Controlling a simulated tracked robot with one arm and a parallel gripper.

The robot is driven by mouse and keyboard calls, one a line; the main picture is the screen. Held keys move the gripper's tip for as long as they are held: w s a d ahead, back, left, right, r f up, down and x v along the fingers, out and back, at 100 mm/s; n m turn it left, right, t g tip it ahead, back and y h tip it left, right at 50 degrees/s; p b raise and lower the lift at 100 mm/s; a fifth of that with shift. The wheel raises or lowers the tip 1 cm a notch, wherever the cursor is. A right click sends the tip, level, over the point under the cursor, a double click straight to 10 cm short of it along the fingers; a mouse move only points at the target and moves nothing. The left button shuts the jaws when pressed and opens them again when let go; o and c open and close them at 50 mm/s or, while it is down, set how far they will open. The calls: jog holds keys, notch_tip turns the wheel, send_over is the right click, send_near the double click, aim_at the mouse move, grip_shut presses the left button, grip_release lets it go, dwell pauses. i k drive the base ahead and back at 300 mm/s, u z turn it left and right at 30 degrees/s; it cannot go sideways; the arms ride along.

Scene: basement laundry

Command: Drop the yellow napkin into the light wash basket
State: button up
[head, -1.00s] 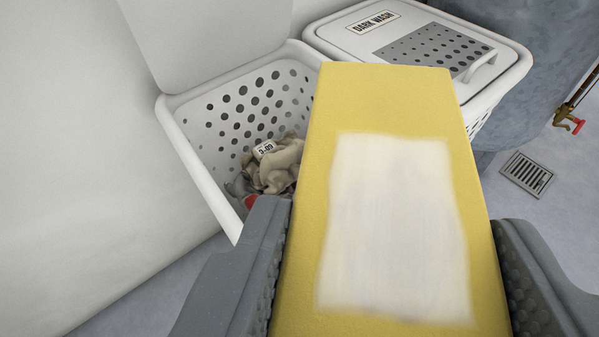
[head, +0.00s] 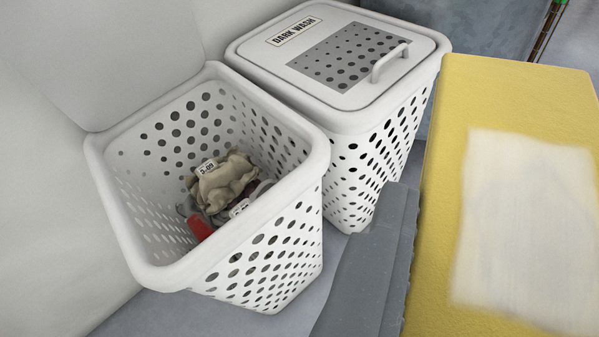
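An open white basket (head: 265,255) with round holes stands to the left, apart from the napkin. Its lid is raised at the back left, and no label on it shows. Beige and grey cloth with white tags (head: 222,182) and something red lie inside.
A second white basket stands behind and to the right, its shut lid (head: 262,52) labelled DARK WASH, with a handle and grey perforated panel. A pale wall is at the left. A pipe (head: 546,28) is at the top right. Some grey floor (head: 335,262) shows between the baskets.

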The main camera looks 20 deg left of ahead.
aim_at(235, 200)
jog(key=u, duration=0.75)
jog(key=i, duration=0.1)
jog(key=z, duration=1.65)
jog(key=k, duration=1.4)
jog(key=u, duration=1.05)
jog(key=i, duration=1)
jog(key=z, duration=0.05)
